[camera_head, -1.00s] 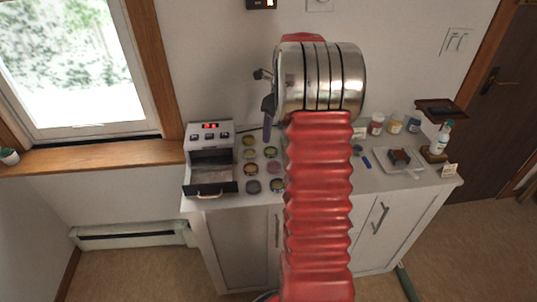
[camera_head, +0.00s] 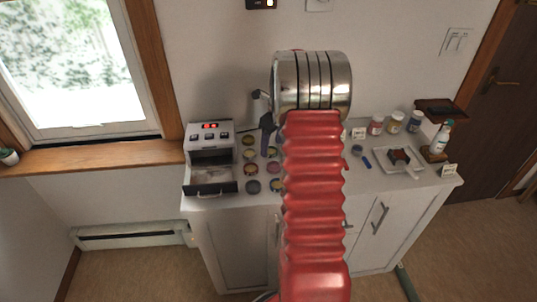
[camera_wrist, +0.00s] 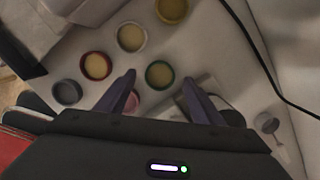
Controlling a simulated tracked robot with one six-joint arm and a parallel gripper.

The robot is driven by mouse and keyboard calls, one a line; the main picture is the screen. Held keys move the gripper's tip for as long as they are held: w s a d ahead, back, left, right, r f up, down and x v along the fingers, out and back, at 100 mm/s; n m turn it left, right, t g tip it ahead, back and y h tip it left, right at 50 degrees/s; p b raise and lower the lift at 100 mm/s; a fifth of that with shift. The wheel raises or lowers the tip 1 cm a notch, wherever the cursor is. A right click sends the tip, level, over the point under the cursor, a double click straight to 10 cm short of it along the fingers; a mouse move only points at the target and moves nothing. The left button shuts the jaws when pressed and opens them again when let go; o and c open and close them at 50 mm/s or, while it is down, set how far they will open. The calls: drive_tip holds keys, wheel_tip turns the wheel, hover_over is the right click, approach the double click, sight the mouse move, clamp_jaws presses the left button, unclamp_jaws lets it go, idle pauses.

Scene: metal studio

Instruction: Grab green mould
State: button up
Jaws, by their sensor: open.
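The green mould (camera_wrist: 160,74) is a small round dish with a green rim and pale yellow filling. In the wrist view it shows between the tips of my gripper (camera_wrist: 159,79), whose two purple fingers are spread with nothing held. I cannot tell the height left between the fingertips and the mould. In the head view the green mould (camera_head: 271,152) stands on the white counter, in the right-hand column of dishes, just below my gripper (camera_head: 265,147). My arm hides part of the counter to the right.
A small oven (camera_head: 210,158) stands left. A white tray (camera_head: 414,172) and jars (camera_head: 395,122) stand right.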

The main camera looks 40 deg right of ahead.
sight(271, 152)
drive_tip(key=shift+w+f, duration=0.2)
drive_tip(key=shift+f, duration=0.9)
drive_tip(key=c, duration=1.1)
